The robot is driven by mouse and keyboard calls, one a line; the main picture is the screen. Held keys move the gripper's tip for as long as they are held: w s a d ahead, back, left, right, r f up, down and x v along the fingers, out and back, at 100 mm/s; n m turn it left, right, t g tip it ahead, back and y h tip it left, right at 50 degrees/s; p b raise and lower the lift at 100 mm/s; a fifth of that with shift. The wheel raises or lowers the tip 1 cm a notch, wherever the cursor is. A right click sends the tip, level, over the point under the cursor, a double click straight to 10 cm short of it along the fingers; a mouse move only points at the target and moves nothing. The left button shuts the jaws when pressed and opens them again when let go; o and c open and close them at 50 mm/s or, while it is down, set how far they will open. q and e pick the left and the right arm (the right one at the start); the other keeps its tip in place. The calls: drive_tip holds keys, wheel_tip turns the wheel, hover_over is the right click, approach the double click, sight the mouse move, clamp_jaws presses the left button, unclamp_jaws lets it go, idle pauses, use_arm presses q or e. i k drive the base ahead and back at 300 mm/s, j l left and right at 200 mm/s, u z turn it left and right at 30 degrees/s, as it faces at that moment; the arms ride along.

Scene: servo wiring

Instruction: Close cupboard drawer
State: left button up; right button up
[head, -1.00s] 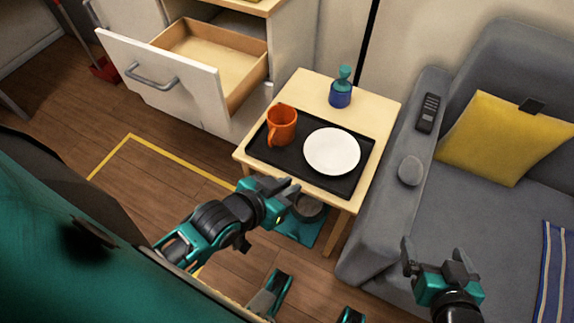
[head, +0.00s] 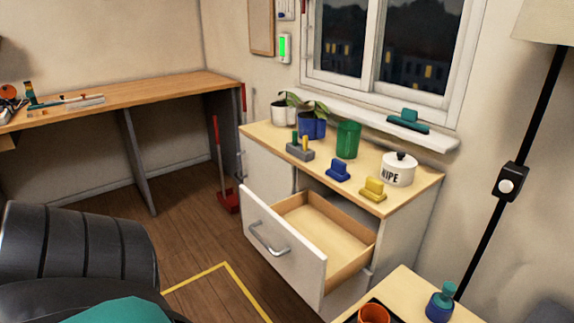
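The cupboard (head: 408,225) stands against the wall under the window, with a white body and a wooden top. Its drawer (head: 283,250) is pulled well out. The drawer has a white front with a grey bar handle (head: 267,240), and its wooden inside looks empty. Neither of my grippers is in this view. Nothing touches the drawer front or the handle.
A small table (head: 413,289) with an orange mug (head: 373,314) and a bottle (head: 440,303) stands at the lower right, near the drawer. Pots, a green cup (head: 348,139) and a white canister (head: 398,170) are on the cupboard top. The floor before the drawer is clear.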

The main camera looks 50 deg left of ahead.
sight(307, 228)
drive_tip(key=u, duration=1.75)
drive_tip(key=i+j+z, duration=0.55)
drive_tip(key=j, duration=0.35)
drive_tip(key=i, duration=0.1)
